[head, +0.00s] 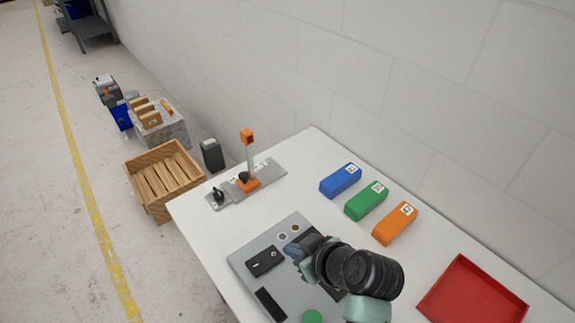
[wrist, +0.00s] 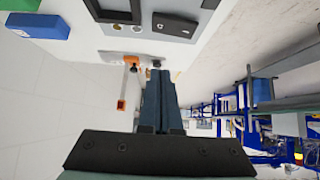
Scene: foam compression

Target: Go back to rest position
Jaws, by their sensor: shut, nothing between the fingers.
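My gripper (head: 298,249) is above the grey panel (head: 238,258) on the white table. In the wrist view its two fingers (wrist: 160,82) lie together, with nothing between them. Blue (head: 340,180), green (head: 366,200) and orange (head: 396,223) foam blocks lie in a row behind and to the right of the gripper, apart from it. Each has a printed marker on its top. A stand with an orange head (head: 247,136) and a grey base (head: 268,174) is at the table's far left. The red tray (head: 471,292) is at the right and looks empty.
The white table (head: 310,150) runs along a white wall. Black devices (head: 265,261) sit on the grey panel, partly hidden by my arm. A wooden crate (head: 164,178) and a dark bin (head: 212,154) stand beyond the table's left end. Open floor lies at the left.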

